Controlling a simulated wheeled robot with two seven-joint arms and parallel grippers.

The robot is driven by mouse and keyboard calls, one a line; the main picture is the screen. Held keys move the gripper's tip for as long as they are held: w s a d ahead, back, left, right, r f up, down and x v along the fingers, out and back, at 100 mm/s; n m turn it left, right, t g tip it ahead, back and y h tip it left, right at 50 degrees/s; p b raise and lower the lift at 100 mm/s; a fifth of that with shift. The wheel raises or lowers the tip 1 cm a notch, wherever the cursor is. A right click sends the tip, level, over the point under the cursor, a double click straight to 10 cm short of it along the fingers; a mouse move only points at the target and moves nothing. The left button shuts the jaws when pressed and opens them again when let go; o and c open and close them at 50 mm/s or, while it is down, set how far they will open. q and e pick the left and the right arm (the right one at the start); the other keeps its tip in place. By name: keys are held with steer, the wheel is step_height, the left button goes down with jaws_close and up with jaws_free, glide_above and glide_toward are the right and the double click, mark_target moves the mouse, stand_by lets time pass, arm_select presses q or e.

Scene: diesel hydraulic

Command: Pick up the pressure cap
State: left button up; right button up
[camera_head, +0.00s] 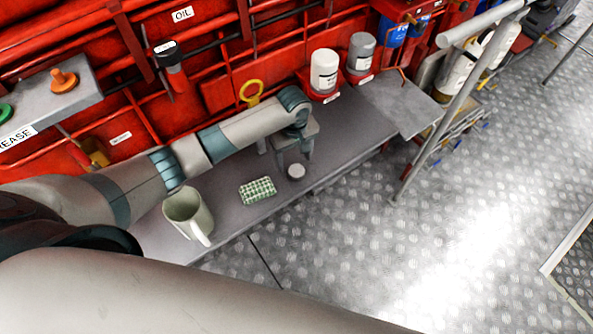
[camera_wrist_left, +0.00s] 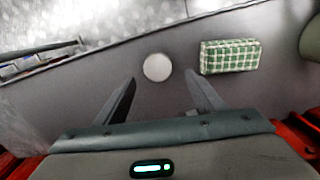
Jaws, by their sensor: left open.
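The pressure cap, a small pale round disc (camera_head: 296,171), lies on the grey shelf near its front edge. In the left wrist view the cap (camera_wrist_left: 157,67) is just beyond the fingertips, roughly centred between them. My left gripper (camera_head: 293,160) is right beside the cap in the head view, its fingers pointing down. In the left wrist view the left gripper (camera_wrist_left: 160,82) is open with nothing between its fingers. My right gripper does not show in either view.
A green checked sponge-like block (camera_head: 258,190) lies left of the cap, and a pale mug (camera_head: 187,214) stands further left. White (camera_head: 324,71) and grey (camera_head: 361,54) bottles stand in red holders behind. The shelf (camera_head: 225,222) ends close in front of the cap.

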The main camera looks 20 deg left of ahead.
mark_target(296, 170)
arm_select(q)
steer(key=f, duration=0.2)
steer(key=f+p, duration=0.1)
steer(key=f, duration=0.1)
steer(key=shift+s+d, duration=0.15)
steer(key=shift+d, duration=0.2)
steer(key=shift+f, duration=0.6)
steer(key=c, duration=1.2)
steer(key=shift+r, duration=0.1)
